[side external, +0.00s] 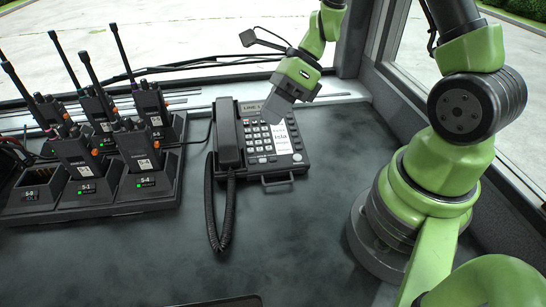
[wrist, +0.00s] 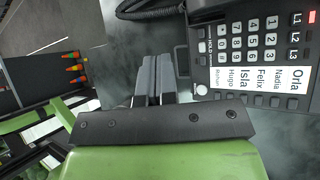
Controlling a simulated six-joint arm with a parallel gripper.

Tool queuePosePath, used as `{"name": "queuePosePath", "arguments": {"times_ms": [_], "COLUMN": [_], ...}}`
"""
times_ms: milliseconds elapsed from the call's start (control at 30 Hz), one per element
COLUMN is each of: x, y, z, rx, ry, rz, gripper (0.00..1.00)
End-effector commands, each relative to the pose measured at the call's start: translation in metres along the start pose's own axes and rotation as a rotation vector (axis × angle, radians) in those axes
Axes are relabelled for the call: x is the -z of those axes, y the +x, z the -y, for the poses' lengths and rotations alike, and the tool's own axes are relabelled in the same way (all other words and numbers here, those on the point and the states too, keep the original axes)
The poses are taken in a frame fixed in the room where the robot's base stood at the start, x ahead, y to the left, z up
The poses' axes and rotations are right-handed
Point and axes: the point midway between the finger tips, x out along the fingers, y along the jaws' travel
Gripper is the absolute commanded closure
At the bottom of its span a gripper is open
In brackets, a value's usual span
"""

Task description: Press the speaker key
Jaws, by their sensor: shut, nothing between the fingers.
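The black desk phone (side external: 286,172) sits on the dark counter, its handset (side external: 229,137) on the left side. It also shows at the upper right of the wrist view (wrist: 249,73), with number keys, line keys L1 to L3 and a name list. A round pale key (wrist: 203,91) sits at the phone's near corner; I cannot read a speaker label on any key. My gripper (side external: 270,116) is shut and empty, above the phone's upper part in the side view and hiding some of it. In the wrist view its fingers (wrist: 156,60) point beside the phone's edge.
Several handheld radios (side external: 75,155) stand in chargers left of the phone, with tall antennas. The coiled cord (side external: 212,225) loops onto the counter (side external: 290,245). A handle-like bar (side external: 277,181) sticks out at the phone's front. The counter in front of the phone is mostly clear.

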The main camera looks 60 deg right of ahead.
Motion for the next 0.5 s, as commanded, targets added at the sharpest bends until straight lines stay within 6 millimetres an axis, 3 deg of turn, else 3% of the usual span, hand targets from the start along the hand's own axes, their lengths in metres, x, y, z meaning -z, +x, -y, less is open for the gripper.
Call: {"name": "queuePosePath", "arguments": {"times_ms": [500], "x": [0.034], "y": [0.046], "z": [0.033], "rx": [-0.001], "ry": [0.002], "rz": [-0.001], "gripper": [1.0]}}
